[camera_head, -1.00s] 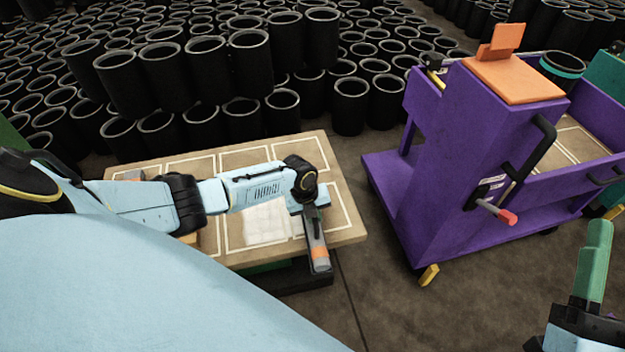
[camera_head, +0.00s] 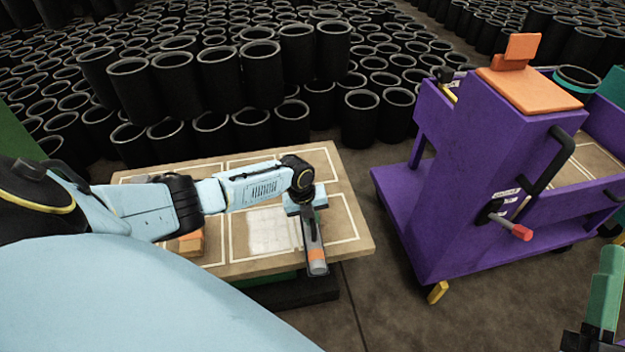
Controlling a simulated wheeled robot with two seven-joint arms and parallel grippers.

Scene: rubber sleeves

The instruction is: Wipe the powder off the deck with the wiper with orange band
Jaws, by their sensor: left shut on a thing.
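The deck (camera_head: 352,238) is a tan board with white outlined panels. A whitish powder patch (camera_head: 268,232) lies in a front panel, just left of the wiper. My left gripper (camera_head: 309,208) is shut on the wiper with orange band (camera_head: 315,256), a narrow grey-black piece over the deck's right part. Its banded end reaches the front edge. I cannot tell whether its underside touches the deck. My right gripper (camera_head: 590,338) is cut off at the lower right corner, beside a green upright piece (camera_head: 606,288); its jaws are not clear.
A purple cart (camera_head: 470,200) with an orange top plate (camera_head: 528,90) and a red-tipped lever (camera_head: 520,232) stands to the right. An orange-brown block (camera_head: 190,243) sits at the deck's left front. Many black sleeves (camera_head: 220,80) fill the back. Bare floor separates deck and cart.

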